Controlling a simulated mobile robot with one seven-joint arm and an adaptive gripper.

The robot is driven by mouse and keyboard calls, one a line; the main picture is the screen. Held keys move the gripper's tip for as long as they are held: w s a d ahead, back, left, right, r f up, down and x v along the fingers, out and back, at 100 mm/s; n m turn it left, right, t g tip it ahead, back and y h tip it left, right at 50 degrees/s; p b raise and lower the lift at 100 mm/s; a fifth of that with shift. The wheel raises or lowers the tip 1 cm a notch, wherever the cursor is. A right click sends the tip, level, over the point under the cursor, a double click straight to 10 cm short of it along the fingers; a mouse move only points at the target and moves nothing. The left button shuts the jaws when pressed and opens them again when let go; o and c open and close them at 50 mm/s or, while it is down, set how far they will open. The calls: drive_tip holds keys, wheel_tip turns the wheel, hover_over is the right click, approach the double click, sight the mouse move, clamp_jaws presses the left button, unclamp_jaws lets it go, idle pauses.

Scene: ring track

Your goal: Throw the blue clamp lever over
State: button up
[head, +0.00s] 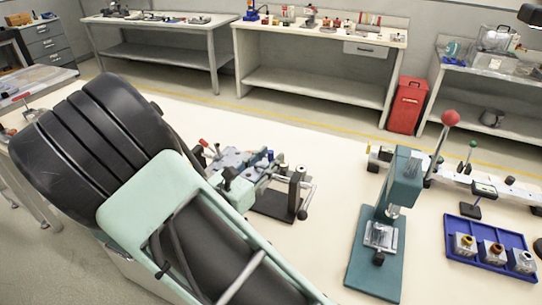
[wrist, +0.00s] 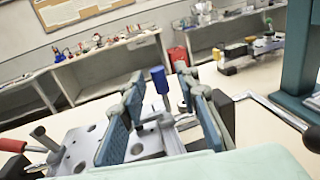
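The blue clamp lever (wrist: 159,80) stands upright with a blue grip in the wrist view, on a grey metal fixture plate (wrist: 78,150). My gripper (wrist: 163,88) is open, its two blue-padded fingers apart to the left and right of the lever's grip. There is visible space on both sides, and I see no contact. How deep the grip lies between the fingertips is hard to tell. In the head view my arm hides part of the fixture (head: 232,158), and a small blue tip (head: 269,155) there may be the lever.
A red-handled lever (wrist: 14,146) lies left of the fixture. A dark stand with a crank (head: 292,195) is close on the right. Further right are a green press (head: 390,220) with a red knob and a blue tray (head: 465,229) of small blocks. Bare tabletop lies between stand and press.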

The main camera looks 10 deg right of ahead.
drive_tip(key=shift+w+d, duration=0.45)
drive_tip(key=shift+d, duration=0.05)
clamp_jaws()
